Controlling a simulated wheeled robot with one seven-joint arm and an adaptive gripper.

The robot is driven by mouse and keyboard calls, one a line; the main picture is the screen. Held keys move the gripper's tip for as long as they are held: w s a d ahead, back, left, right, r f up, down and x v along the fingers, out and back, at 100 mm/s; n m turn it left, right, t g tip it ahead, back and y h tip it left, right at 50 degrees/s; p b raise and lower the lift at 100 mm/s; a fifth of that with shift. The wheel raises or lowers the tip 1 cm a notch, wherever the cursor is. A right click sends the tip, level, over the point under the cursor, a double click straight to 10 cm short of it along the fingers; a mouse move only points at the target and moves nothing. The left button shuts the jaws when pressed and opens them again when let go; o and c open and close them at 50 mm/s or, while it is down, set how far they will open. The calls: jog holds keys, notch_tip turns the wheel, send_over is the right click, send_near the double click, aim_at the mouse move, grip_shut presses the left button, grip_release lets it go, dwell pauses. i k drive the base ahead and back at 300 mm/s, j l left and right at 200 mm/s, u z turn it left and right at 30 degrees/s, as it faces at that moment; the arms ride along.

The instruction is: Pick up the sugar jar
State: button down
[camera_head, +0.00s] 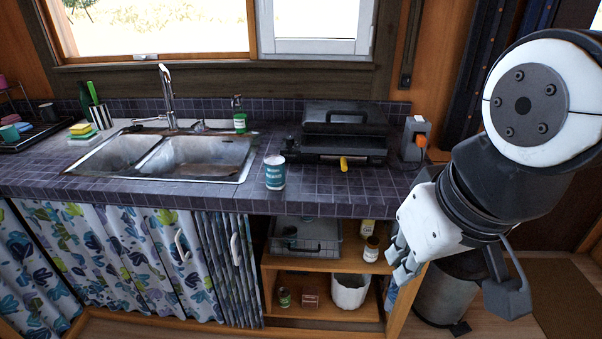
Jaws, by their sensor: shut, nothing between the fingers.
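No label reading sugar is legible, so I cannot tell which container is the sugar jar. A teal and white cylindrical container (275,173) stands upright on the tiled counter, right of the sink, with unreadable white lettering. A small brown jar with a pale band (371,249) stands on the upper shelf under the counter. My gripper (403,262) is at the right, in front of the shelf unit's right edge. It is shut and empty, apart from both containers, and partly hidden by my arm.
A black grill (345,135) with a yellow-tipped handle sits behind and right of the teal container. The sink (195,157) is to its left. A white pot (349,291) stands on the lower shelf. A metal bin (444,295) stands below my arm. The counter front near the teal container is clear.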

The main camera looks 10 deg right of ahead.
aim_at(370, 255)
jog(key=k+j+z, duration=0.3)
jog(key=k, duration=0.15)
jog(key=k+z, duration=0.3)
jog(key=i+j+z, duration=0.1)
jog(key=j, duration=0.3)
jog(key=i+j+z, duration=0.1)
jog(key=i+j, duration=0.15)
jog(key=j, duration=0.15)
jog(key=i+j+z, duration=0.1)
jog(key=j, duration=0.35)
jog(key=i+j+z, duration=0.1)
jog(key=j, duration=0.35)
jog(key=i+j, duration=0.15)
jog(key=j, duration=0.3)
jog(key=i+j+z, duration=0.15)
jog(key=j, duration=0.3)
jog(key=i+j+z, duration=0.1)
jog(key=j, duration=0.35)
